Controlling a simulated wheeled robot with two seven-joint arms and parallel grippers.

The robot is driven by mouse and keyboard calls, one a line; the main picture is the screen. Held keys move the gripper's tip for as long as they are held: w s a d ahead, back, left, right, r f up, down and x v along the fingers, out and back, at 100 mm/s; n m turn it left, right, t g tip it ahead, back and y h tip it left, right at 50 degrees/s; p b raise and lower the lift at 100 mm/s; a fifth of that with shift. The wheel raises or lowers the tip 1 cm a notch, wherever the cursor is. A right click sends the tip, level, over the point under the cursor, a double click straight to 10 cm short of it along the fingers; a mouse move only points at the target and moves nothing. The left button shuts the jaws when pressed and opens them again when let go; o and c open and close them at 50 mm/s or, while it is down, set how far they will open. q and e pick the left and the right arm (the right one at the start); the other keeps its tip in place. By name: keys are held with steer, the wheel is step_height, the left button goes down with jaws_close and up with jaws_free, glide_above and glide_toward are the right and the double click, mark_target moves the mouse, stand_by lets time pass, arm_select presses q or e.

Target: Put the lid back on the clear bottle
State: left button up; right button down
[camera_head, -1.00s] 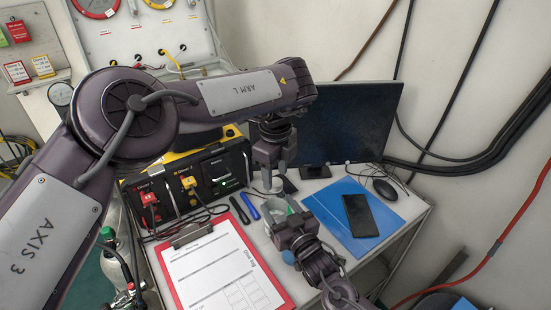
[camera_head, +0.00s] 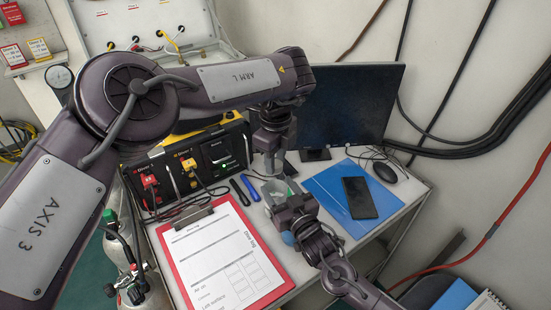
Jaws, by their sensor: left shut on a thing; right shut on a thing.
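The clear bottle (camera_head: 275,188) is a small see-through vessel with a green patch on it, partly hidden by my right gripper. My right gripper (camera_head: 282,203) is shut on the bottle from the front right, above the white desk. My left gripper (camera_head: 269,168) points down from above and is shut on a small pale thing, probably the lid, mostly hidden by its fingers. Its fingertips are just above the bottle's top. I cannot tell whether the lid touches the bottle. A round blue thing (camera_head: 288,238) shows beside my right gripper; I cannot tell what it is.
A red clipboard (camera_head: 168,245) lies front left of the bottle. A monitor (camera_head: 345,105) stands behind. A blue folder (camera_head: 325,190) with a black phone (camera_head: 360,197) lies right.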

arm_select(q)
steer(key=o, duration=1.2)
step_height(320, 180, up, 12)
arm_select(e)
steer(key=shift+c, duration=2)
jaws_free()
steer(key=shift+s, duration=0.1)
